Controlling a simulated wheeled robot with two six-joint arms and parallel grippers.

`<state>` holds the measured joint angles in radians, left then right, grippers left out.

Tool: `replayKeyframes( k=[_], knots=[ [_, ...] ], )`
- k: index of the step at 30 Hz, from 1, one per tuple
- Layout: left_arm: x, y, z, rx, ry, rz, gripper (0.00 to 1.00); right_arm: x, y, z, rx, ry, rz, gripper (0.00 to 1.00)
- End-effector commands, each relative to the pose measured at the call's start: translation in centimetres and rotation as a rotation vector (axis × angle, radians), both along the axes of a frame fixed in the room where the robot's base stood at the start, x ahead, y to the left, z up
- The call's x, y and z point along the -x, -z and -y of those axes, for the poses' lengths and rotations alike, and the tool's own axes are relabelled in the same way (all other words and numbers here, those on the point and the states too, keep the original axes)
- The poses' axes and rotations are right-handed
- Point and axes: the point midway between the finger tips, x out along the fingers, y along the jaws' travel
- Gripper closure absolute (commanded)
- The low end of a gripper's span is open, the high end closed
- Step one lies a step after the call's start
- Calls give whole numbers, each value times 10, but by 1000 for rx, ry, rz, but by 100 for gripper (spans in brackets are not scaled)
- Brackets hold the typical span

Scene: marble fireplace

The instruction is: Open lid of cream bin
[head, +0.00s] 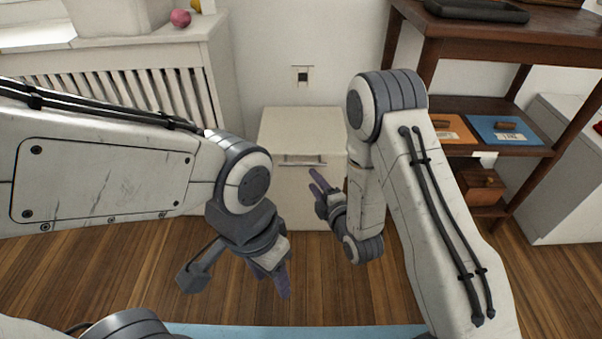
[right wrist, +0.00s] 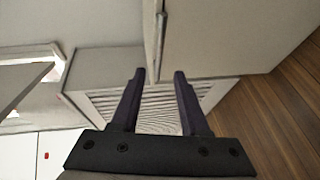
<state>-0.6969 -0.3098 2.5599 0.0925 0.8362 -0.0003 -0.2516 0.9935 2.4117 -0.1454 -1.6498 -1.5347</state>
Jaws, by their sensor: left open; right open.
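The cream bin (head: 300,187) stands on the wood floor against the wall, between my two arms in the head view. Its lid (head: 302,133) is closed, and a metal handle bar (head: 302,163) runs along the lid's front edge. My right gripper (head: 318,185) is in front of the bin's right part, a little below the handle. In the right wrist view the bin front (right wrist: 225,40) fills the upper right, with the handle (right wrist: 161,45) at its edge; the open fingers are empty. My left gripper (head: 280,283) is open and hangs low over the floor, away from the bin.
A white slatted radiator cover (head: 150,88) stands left of the bin. A dark wooden shelf table (head: 500,25) with blue (head: 500,128) and orange trays stands to the right. A wooden box (head: 481,187) sits on its lower shelf. Floor in front of the bin is free.

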Motion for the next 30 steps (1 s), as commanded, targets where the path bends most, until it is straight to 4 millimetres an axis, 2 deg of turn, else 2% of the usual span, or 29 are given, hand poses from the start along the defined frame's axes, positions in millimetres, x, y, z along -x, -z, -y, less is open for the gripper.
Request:
replayKeyframes(
  k=[15,21,29,30],
  knots=[
    [0,34,0,0,0,0,50,-77,16,-34,-1,-1,3,55],
    [0,37,0,0,0,0,50,-89,17,-39,-1,-1,1,55],
    [0,36,0,0,0,0,50,-90,16,-39,-2,-1,-1,55],
    [0,36,0,0,0,0,50,-90,16,-39,-2,-1,-1,71]
  ],
)
